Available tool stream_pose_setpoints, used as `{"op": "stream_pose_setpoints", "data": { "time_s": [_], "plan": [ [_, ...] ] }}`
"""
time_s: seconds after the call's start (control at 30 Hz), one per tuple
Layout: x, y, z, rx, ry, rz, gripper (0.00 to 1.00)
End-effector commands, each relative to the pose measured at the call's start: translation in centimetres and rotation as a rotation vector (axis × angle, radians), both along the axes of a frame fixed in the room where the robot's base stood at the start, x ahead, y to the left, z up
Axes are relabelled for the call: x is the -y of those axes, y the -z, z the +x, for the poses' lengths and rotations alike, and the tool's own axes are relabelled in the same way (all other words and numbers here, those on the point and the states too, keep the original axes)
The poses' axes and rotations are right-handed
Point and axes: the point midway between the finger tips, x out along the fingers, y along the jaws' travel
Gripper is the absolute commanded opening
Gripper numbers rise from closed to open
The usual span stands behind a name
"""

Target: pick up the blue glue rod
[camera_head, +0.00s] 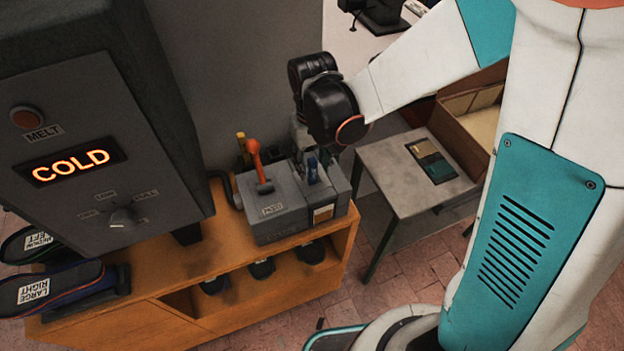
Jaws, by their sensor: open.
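A small upright blue piece (312,171), which looks like the blue glue rod, stands at the right part of the grey box (277,217) on the wooden bench. Only a short length of it shows. My gripper (307,152) is just above and behind it, pointing down, with its black wrist over the box. The jaws are open, but the fingers are small and partly hidden, so I cannot tell whether they are around the rod or touching it.
An orange lever (255,158) rises from the box's left part, with a yellow piece (241,142) behind it. A large grey machine (95,140) reading COLD stands at left. Labelled insoles (50,287) lie below it. A grey table (400,180) stands at right.

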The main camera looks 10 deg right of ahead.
Motion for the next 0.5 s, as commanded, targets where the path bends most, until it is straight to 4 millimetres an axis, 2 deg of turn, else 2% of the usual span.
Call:
{"op": "stream_pose_setpoints", "data": {
  "time_s": [0.17,0.33,0.5],
  "plan": [
    [0.0,1.7,0.6,0.0,0.001,0.0,0.41],
    [0.0,4.3,1.2,0.0,0.0,0.0,0.41],
    [0.0,5.1,1.1,0.0,0.0,0.0,0.41]
  ]
}}
